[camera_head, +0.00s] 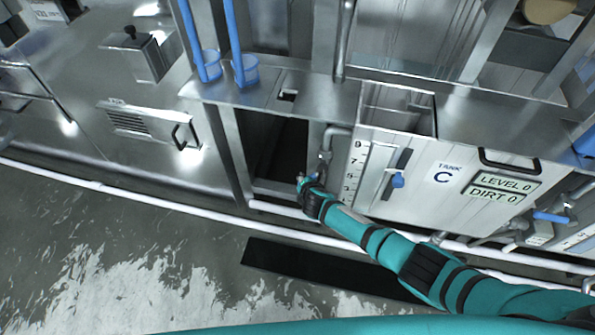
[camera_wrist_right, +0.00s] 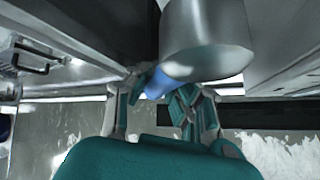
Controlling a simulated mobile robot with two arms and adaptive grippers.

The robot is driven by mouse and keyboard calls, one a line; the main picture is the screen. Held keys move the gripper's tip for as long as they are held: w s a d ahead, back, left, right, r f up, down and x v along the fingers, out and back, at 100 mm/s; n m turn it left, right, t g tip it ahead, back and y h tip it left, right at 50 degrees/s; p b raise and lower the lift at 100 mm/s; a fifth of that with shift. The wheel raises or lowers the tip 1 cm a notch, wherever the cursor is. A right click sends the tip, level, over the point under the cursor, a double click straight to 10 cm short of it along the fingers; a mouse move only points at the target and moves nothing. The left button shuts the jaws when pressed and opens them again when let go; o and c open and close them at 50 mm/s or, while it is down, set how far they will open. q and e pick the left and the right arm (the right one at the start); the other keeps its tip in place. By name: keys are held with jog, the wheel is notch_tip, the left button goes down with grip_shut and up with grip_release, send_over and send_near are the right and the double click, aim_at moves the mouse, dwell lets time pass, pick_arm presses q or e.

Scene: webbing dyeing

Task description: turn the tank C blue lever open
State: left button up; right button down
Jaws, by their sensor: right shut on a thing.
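Tank C (camera_head: 420,190) is a metal box with a "TANK C" label, a numbered scale and the signs "LEVEL 0" and "DIRT 0". A bent pipe (camera_head: 338,132) runs down its left side. My right gripper (camera_head: 304,184) is at the low end of this pipe, left of the tank. In the right wrist view, the blue lever (camera_wrist_right: 170,74) lies between the fingers of my right gripper (camera_wrist_right: 155,92), below a thick grey pipe (camera_wrist_right: 205,30). The fingers are shut on it and hide part of it. My left gripper is out of view.
A blue knob (camera_head: 397,180) sits on the tank front. Another blue lever (camera_head: 550,217) is at the right. White pipes (camera_head: 150,201) run low along the machines. A dark mat (camera_head: 320,268) lies on the wet floor, which is otherwise clear at left.

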jog(key=shift+s+d+f+n+g+h, duration=0.3)
jog(key=shift+d+n+h, duration=0.15)
jog(key=shift+d+h, duration=0.35)
jog(key=shift+s+d+f+n+g+h, duration=0.2)
jog(key=shift+d+n+g+h, duration=0.1)
jog(key=shift+d+n+h, duration=0.45)
jog(key=shift+s+d+f+n+g+h, duration=0.25)
jog(key=shift+d+h, duration=0.35)
jog(key=shift+h, duration=0.35)
jog(key=c, duration=1.2)
grip_release()
jog(key=shift+d, duration=0.1)
jog(key=shift+o, duration=0.2)
jog(key=shift+r, duration=0.1)
jog(key=shift+a, duration=0.2)
jog(key=v, duration=1.1)
jog(key=shift+s+r, duration=0.25)
jog(key=shift+r, duration=0.1)
